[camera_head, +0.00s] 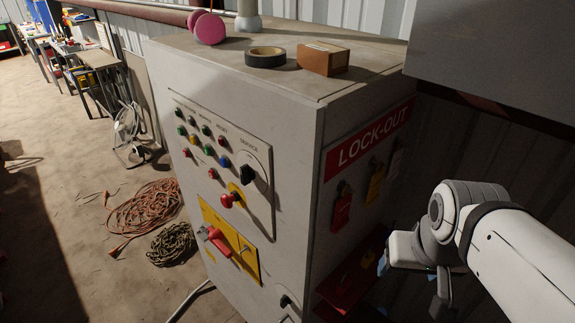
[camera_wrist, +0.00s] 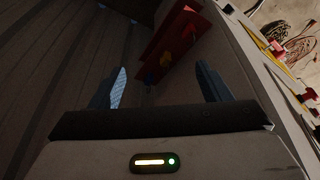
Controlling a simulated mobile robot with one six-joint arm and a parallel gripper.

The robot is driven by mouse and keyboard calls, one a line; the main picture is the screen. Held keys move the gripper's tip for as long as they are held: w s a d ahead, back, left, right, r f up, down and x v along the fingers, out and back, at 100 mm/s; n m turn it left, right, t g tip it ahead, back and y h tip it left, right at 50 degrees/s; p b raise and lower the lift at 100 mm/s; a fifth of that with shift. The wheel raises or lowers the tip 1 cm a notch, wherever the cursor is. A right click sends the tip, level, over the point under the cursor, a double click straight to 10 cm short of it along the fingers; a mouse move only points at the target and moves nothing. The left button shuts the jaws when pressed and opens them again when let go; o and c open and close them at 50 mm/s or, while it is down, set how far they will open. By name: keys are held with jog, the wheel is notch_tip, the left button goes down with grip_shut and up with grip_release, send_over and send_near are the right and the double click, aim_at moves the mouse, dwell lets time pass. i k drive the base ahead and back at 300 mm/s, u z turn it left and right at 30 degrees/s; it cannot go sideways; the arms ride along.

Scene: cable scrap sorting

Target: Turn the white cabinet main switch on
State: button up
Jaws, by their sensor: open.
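The white cabinet (camera_head: 290,150) stands in the middle of the head view. On its front, a red rotary handle (camera_head: 217,240) sits on a yellow plate (camera_head: 241,252); it looks like the main switch, and its on/off marking is too small to read. Above it are a red knob on a yellow base (camera_head: 231,199), a black selector (camera_head: 248,174) marked SERVICE and rows of coloured buttons. My gripper (camera_wrist: 163,84) is open and empty, its blue fingertips apart. In the head view it is right of the cabinet, beside the lock-out side, away from the front panel.
A red LOCK-OUT board (camera_head: 368,137) with hanging tags and a red box (camera_head: 350,285) below project from the cabinet's right side. Black tape (camera_head: 265,57) and a cardboard box (camera_head: 323,59) lie on top. Orange cable (camera_head: 145,208) lies on the floor left of the cabinet.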

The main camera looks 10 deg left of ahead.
aim_at(214, 236)
jog(key=u, duration=1)
jog(key=k, duration=0.65)
jog(key=u, duration=0.55)
jog(key=i, duration=0.8)
jog(key=u, duration=0.2)
